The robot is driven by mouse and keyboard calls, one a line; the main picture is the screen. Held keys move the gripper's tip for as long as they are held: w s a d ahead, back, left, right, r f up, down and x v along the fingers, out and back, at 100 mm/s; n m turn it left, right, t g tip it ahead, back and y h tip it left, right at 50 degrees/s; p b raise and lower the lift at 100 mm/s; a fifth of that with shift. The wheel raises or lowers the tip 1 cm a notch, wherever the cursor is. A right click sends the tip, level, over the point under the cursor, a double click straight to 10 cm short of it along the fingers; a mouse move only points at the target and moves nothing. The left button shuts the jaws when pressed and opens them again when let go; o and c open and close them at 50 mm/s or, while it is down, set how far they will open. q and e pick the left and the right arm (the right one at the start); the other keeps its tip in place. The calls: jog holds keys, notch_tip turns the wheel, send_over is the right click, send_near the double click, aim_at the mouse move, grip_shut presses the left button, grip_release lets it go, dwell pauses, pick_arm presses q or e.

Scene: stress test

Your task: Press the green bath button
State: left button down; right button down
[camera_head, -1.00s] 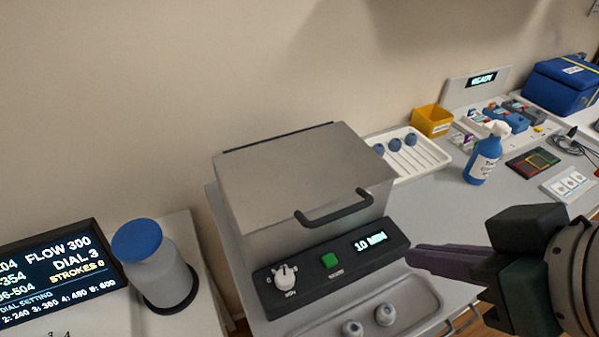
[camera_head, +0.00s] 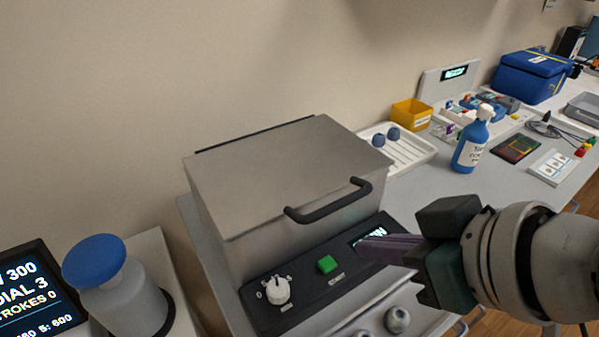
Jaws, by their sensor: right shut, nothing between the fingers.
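The green button (camera_head: 327,264) sits on the black front panel of the grey bath (camera_head: 275,170), between a white dial (camera_head: 277,290) and a small lit display (camera_head: 369,236). The bath lid is closed, with a black handle (camera_head: 328,201) at its front. My right gripper (camera_head: 362,248) comes in from the right. Its purple fingers are shut with nothing between them. The tips are to the right of the green button, apart from it, and cover part of the display. My left gripper is not in view.
A blue-capped container (camera_head: 95,262) and a dark screen (camera_head: 30,290) stand at left. A blue spray bottle (camera_head: 472,142) and white rack (camera_head: 410,155) stand behind right.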

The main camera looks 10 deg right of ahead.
jog(key=b, duration=0.2)
send_over(323, 258)
jog(key=s+d, duration=0.1)
jog(key=s, duration=0.2)
notch_tip(323, 258, down, 5)
jog(key=shift+s+f, duration=0.1)
jog(key=shift+f, duration=0.1)
jog(key=f, duration=0.3)
jog(key=shift+w+f, duration=0.2)
jog(key=shift+f+b, duration=0.3)
jog(key=shift+f, duration=0.15)
